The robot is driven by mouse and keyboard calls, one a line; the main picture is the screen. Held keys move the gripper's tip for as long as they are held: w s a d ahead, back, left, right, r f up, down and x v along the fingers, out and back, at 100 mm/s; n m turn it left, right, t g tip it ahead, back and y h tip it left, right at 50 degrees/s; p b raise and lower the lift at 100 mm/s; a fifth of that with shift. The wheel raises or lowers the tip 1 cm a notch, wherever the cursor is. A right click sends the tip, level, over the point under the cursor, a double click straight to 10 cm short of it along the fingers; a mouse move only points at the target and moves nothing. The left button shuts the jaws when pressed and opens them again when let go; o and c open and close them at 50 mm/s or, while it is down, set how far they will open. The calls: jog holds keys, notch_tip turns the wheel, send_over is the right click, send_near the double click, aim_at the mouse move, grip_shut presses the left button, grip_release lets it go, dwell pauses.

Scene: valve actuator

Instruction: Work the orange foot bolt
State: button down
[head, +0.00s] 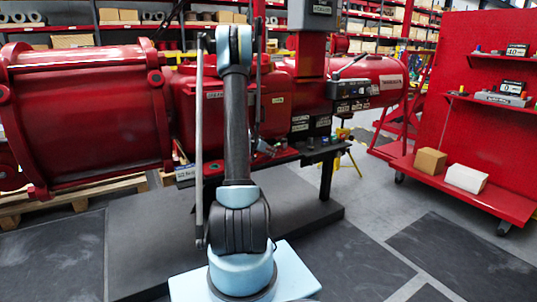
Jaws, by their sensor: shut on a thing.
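The red valve actuator (85,115) spans the back from the left edge to the right of centre. Its middle housing (275,98) is partly hidden behind my upright arm. I cannot make out the orange foot bolt; the actuator's foot area near the centre is partly covered by my arm.
A dark bench (310,152) with small items stands below the actuator's middle. A black platform (140,245) lies in front. A red cart (470,185) at right carries a cardboard box (430,161) and white box (466,178). Floor between is clear.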

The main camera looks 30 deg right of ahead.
jog(key=shift+w+a+m, duration=0.1)
jog(key=shift+w+m, duration=0.2)
jog(key=shift+w+a+m+g, duration=0.15)
jog(key=shift+w+m+g, duration=0.3)
jog(key=shift+g, duration=0.15)
jog(key=shift+w+h, duration=0.2)
jog(key=shift+h, duration=0.1)
jog(key=shift+w+a+m+g, duration=0.15)
jog(key=shift+w+m+g, duration=0.15)
jog(key=shift+m, duration=0.05)
jog(key=shift+w+a, duration=0.1)
jog(key=shift+w, duration=0.1)
jog(key=shift+w+a+f+m+g, duration=0.1)
jog(key=shift+w+a+m+g, duration=0.1)
jog(key=shift+w+m+g, duration=0.7)
jog(key=shift+w, duration=0.2)
